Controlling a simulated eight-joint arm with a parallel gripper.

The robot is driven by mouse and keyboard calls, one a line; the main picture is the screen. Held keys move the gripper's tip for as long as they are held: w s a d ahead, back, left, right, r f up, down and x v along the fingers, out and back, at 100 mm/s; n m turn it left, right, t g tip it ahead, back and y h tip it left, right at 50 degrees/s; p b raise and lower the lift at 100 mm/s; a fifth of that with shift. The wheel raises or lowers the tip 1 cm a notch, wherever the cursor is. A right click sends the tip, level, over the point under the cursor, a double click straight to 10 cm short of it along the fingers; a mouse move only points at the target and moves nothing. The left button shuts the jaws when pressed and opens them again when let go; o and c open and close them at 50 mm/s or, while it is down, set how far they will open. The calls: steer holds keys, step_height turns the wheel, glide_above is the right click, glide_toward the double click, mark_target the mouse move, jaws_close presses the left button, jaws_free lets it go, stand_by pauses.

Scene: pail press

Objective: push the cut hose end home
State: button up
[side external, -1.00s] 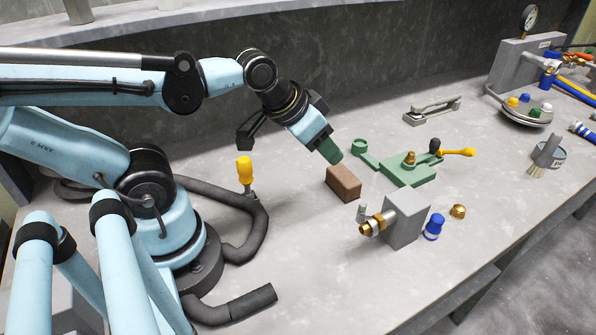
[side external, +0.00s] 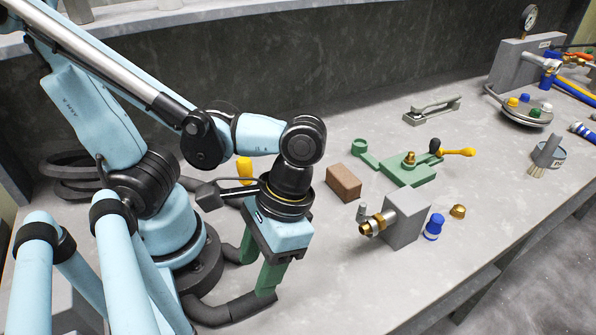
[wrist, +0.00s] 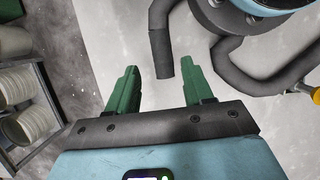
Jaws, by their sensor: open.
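The black hose (side external: 228,312) lies on the bench around the foot of my arm, its cut end pointing right. My gripper (side external: 256,272) points down over this end, its green fingers apart. In the side view the near finger covers part of the hose. In the wrist view the hose end (wrist: 162,66) shows in line with the gap between the fingertips (wrist: 163,72). Contact cannot be told. A grey block (side external: 407,216) with a brass fitting (side external: 370,227) on its left face stands to the right, apart from the hose.
A brown block (side external: 343,183) and a green fixture (side external: 410,172) with a yellow handle (side external: 457,152) stand behind the grey block. A blue cap (side external: 433,227) and a brass nut (side external: 458,211) lie right of it. The bench front between hose and fitting is clear.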

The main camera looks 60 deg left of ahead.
mark_target(244, 300)
steer(key=shift+x, duration=3.95)
steer(key=shift+s, duration=0.15)
steer(key=c, duration=0.9)
steer(key=shift+r, duration=2.6)
steer(key=shift+c, duration=0.2)
